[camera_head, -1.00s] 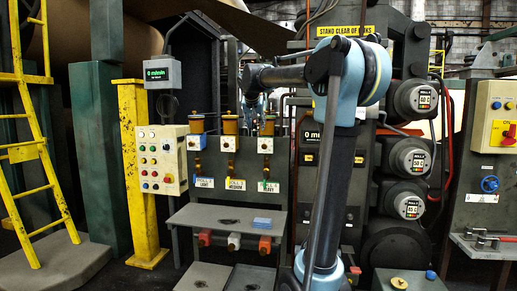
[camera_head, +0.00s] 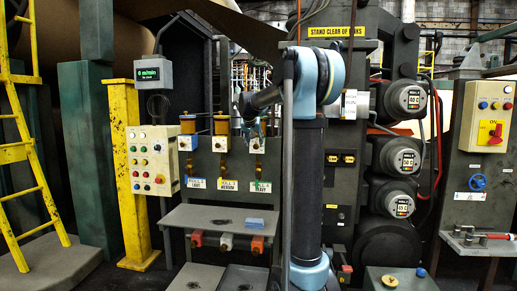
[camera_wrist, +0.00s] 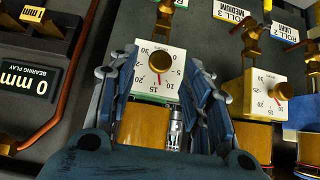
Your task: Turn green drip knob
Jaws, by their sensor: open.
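The green drip unit's white dial plate (camera_wrist: 159,72) has a green edge and shows upside down in the wrist view. Its round brass knob (camera_wrist: 160,62) has a red pointer line beside it. My gripper (camera_wrist: 158,66) is open, with one blue-grey finger on each side of this plate and knob. I cannot tell whether the fingers touch the plate. In the head view, my gripper (camera_head: 249,126) is at the rightmost drip unit (camera_head: 257,146), above the green-marked HEAVY label (camera_head: 261,187), and partly covers that unit.
A second drip unit's dial plate (camera_wrist: 259,95) stands close to the right finger in the wrist view. A copper pipe (camera_wrist: 72,70) runs on the left. In the head view, a grey shelf (camera_head: 215,218) juts out below the drip units.

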